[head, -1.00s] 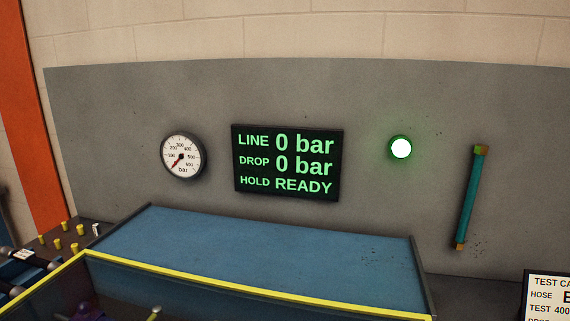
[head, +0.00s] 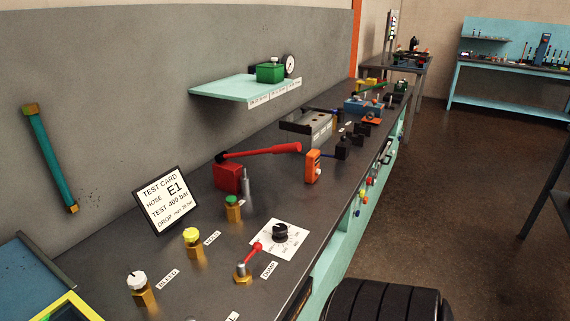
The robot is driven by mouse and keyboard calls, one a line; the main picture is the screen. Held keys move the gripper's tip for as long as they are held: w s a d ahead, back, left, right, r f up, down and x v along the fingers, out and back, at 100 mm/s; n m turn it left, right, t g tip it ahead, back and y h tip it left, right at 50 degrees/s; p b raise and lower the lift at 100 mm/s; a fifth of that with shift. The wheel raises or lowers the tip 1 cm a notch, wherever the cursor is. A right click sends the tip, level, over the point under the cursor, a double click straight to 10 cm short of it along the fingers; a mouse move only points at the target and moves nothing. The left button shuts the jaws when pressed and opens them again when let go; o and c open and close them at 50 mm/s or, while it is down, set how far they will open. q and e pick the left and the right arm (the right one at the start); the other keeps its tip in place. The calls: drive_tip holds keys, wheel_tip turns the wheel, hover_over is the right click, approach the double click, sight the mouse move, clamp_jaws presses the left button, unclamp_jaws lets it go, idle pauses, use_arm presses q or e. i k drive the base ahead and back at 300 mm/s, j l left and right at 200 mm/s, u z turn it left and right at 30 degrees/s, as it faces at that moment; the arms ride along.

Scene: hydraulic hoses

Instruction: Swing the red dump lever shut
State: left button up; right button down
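The red dump lever (head: 254,249) is a short red handle with a ball end on a brass valve (head: 243,274), on the bench at the lower middle of the head view. It slants up and to the right from the valve. A label (head: 269,270) reading DUMP lies just right of it. Neither gripper is in view, and nothing touches the lever.
A dial plate (head: 292,238) with a black knob sits behind right of the lever. Brass valves with white (head: 136,280), yellow (head: 193,238) and green (head: 232,202) knobs stand nearby. A red pump (head: 228,178) with a long red handle stands behind, beside the test card (head: 163,200).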

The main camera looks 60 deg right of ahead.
sight(258, 247)
drive_tip(key=k+l+z, duration=0.1)
drive_tip(key=z, duration=1.5)
drive_tip(key=l+u, duration=0.35)
